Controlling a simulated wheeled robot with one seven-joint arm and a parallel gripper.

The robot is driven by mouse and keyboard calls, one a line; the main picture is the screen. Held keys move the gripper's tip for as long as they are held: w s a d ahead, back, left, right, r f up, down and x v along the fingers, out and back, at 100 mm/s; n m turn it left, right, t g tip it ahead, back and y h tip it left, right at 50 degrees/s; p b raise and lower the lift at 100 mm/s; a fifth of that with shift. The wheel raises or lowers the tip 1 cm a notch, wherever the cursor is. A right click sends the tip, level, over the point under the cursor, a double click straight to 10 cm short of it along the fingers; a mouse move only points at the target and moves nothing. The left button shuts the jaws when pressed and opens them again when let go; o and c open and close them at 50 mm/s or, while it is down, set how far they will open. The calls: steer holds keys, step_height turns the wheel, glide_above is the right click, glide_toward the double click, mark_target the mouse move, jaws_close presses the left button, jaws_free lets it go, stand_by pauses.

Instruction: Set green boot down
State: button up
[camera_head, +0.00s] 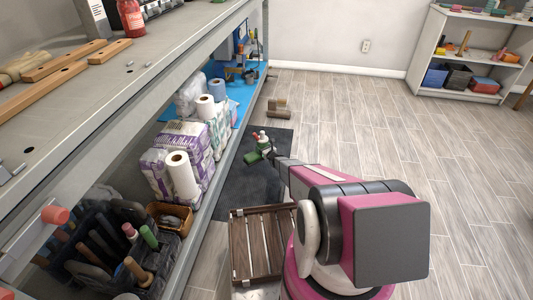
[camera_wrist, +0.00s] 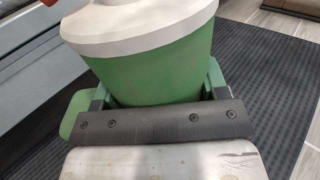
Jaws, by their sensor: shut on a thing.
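The green boot (camera_head: 251,158) is at the end of my arm over the dark mat in the head view; white and red parts show at its top. In the wrist view the green boot (camera_wrist: 155,68) fills the upper middle, a tapered green body under a broad white rim. My gripper (camera_wrist: 155,98) is shut on it, with one finger on each side. In the head view my gripper (camera_head: 270,156) is small and partly hidden by the arm. I cannot tell whether the boot touches the mat.
The dark ribbed mat (camera_head: 232,184) lies beside the shelving unit (camera_head: 190,240) on the left. A wooden slatted crate (camera_head: 236,250) stands in front of the mat. Brown items (camera_head: 278,108) lie beyond it. The wooden floor (camera_head: 400,130) to the right is clear.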

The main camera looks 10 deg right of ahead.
steer(key=shift+w+d+f, duration=0.7)
steer(key=shift+w+f, duration=0.4)
steer(key=shift+f, duration=0.3)
steer(key=shift+w+d+f, duration=0.7)
steer(key=shift+w+f, duration=0.35)
steer(key=shift+f, duration=0.4)
steer(key=shift+w+d+f, duration=0.7)
steer(key=shift+w+f, duration=0.4)
steer(key=shift+f, duration=0.3)
steer(key=shift+f, duration=0.1)
steer(key=o, duration=1.6)
